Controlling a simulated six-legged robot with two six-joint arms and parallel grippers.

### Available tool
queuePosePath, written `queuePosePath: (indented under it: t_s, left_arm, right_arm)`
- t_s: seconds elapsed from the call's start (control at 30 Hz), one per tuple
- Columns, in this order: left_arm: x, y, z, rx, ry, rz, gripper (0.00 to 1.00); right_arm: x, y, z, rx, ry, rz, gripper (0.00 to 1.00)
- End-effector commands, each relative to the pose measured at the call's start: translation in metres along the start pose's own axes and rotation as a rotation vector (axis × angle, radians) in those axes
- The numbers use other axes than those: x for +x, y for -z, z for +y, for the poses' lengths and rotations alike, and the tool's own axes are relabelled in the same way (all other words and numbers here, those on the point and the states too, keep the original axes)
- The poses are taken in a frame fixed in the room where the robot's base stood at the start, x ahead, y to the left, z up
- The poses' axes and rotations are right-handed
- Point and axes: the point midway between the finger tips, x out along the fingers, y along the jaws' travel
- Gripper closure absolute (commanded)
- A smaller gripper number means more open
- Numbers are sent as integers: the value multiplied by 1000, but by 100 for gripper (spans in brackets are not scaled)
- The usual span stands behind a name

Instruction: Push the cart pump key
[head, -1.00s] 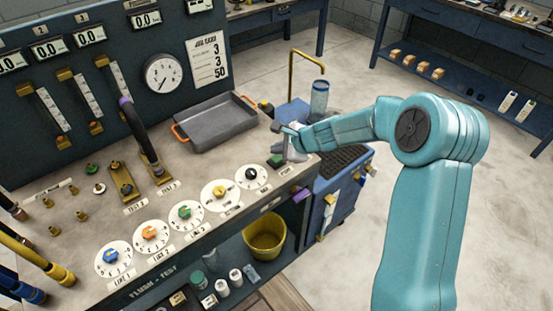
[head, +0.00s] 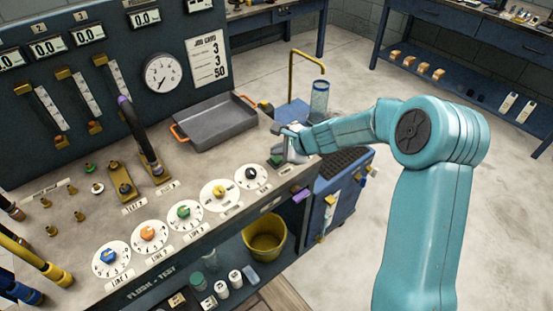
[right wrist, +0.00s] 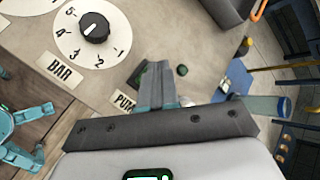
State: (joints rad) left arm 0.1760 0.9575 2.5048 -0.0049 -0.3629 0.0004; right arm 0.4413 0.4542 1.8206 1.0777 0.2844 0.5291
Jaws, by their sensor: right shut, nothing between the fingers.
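The pump key (head: 275,161) is a small green key on a dark base at the right end of the bench top. In the right wrist view the key (right wrist: 136,78) is partly hidden behind my fingers, above a label reading PUM. My right gripper (head: 288,154) is shut and empty, pointing down right beside the key. In the right wrist view its fingertips (right wrist: 158,72) overlap the key's right side; I cannot tell whether they touch it. The blue cart (head: 345,190) stands at the bench's right end. My left gripper is not in view.
A black BAR knob (head: 251,173) sits close left of the key, in a row with several coloured dials. A grey tray (head: 213,125) lies behind. A yellow bucket (head: 264,241) stands on the shelf below. Open floor lies to the right.

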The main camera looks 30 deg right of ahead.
Motion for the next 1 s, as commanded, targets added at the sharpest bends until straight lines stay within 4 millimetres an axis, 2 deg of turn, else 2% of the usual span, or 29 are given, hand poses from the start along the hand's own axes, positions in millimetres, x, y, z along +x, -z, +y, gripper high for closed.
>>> queuePosePath:
  t_s: [0.8,1.0]
  left_arm:
    - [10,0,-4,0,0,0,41]
    - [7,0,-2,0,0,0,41]
  right_arm:
    - [7,5,5,0,0,0,100]
    - [5,3,3,0,0,0,100]
